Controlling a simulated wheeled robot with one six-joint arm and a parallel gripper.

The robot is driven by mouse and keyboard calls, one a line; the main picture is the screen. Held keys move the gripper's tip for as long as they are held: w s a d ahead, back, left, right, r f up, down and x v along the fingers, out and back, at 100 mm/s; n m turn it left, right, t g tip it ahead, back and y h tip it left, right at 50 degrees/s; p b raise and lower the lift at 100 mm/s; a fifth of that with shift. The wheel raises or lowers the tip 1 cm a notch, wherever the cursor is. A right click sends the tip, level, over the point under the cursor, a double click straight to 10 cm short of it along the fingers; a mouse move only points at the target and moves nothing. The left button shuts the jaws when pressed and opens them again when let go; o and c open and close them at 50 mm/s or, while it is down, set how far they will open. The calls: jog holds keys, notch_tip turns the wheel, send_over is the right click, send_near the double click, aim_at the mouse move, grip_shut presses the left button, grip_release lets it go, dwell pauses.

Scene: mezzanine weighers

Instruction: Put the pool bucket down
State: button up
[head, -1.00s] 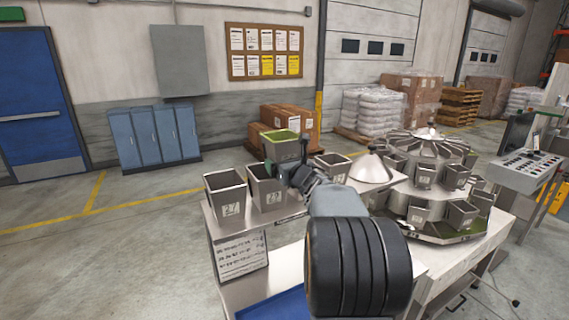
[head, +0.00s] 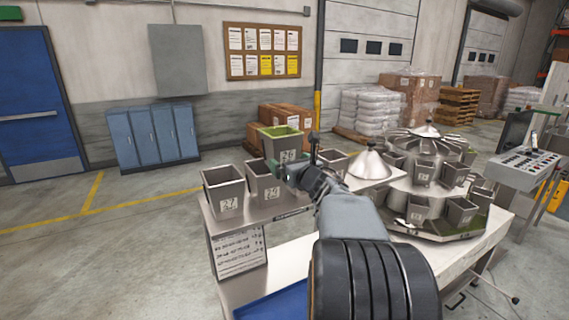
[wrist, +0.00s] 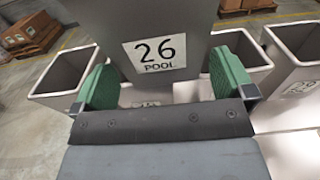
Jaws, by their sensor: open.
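The pool bucket (head: 281,146) is a grey tapered bucket with a green rim. It is upright and higher than the grey buckets beside it in the head view. In the wrist view its label (wrist: 154,53) reads 26 POOL. My gripper (wrist: 163,84) is open, with one green finger on each side of the bucket's lower part. A partly covered label (wrist: 147,103) shows just below the pool bucket, seemingly on another bucket under it. What bears the pool bucket's base is hidden by my gripper.
Bucket 27 (head: 224,190) and bucket 29 (head: 265,183) stand to the left on a steel shelf (head: 285,212). Another bucket (head: 332,160) stands close on the right. A round weigher (head: 425,150) with several buckets is further right. A blue tray (head: 270,306) lies below.

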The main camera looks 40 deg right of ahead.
jog(key=s+a+b, duration=0.1)
jog(key=s, duration=0.6)
jog(key=shift+b, duration=0.3)
